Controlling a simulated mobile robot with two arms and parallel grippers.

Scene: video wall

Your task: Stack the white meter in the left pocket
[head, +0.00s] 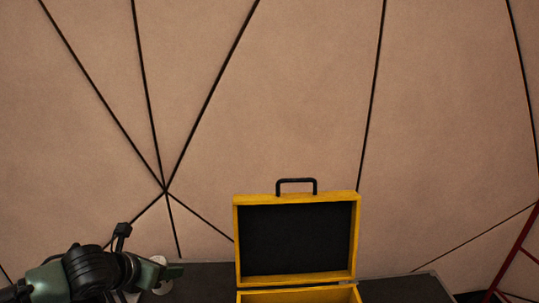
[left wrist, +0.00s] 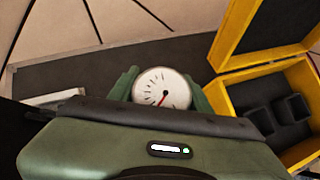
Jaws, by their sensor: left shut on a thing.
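The white meter (left wrist: 160,88) is a round dial with dark marks and a red needle. My left gripper (left wrist: 163,92) is shut on it, one green finger on each side. In the head view my left gripper (head: 166,275) is left of the open yellow case, and a little of the white meter (head: 161,288) shows at it. In the left wrist view, the case (left wrist: 240,98) shows two dark pockets, a left pocket (left wrist: 261,119) and a right one (left wrist: 291,108). My right gripper is out of view.
The dark table top (head: 405,290) has bare room right of the case. A pale flat object (left wrist: 58,98) lies at the left in the wrist view. The raised lid (head: 296,240) with a black handle stands at the back. A red frame (head: 514,255) is at far right.

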